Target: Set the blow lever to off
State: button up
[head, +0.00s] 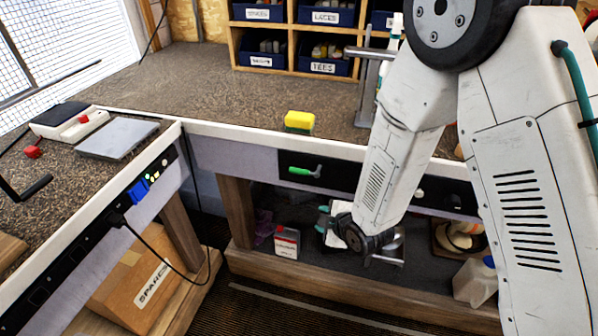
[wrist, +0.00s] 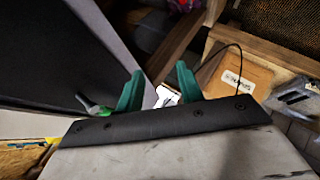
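The lever with a green handle (head: 305,171) is on the black panel (head: 340,178) on the front of the bench. Its handle lies nearly level, with the green grip to the left and a pale metal end to the right. I see no readable on or off marks. It also shows in the wrist view (wrist: 95,107), just left of my fingers. My gripper (head: 323,218) is below the lever, in front of the lower shelf. In the wrist view its two teal fingers (wrist: 158,88) stand apart, and neither touches the lever.
A yellow sponge (head: 299,120) sits on the bench above the panel. A small red-and-white box (head: 287,242) stands on the lower shelf near my gripper. A cardboard box (head: 134,290) and a hanging black cable (head: 165,250) are at the left. The floor between is free.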

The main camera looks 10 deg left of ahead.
aim_at(300, 170)
jog(key=w+a+r+n+t+y, duration=0.2)
jog(key=r, duration=0.3)
jog(key=w+a+r+n+t+y, duration=0.2)
jog(key=r+n+t, duration=0.1)
jog(key=r, duration=0.1)
jog(key=x, duration=0.7)
jog(key=shift+f, duration=0.15)
jog(key=shift+d, duration=0.1)
grip_shut()
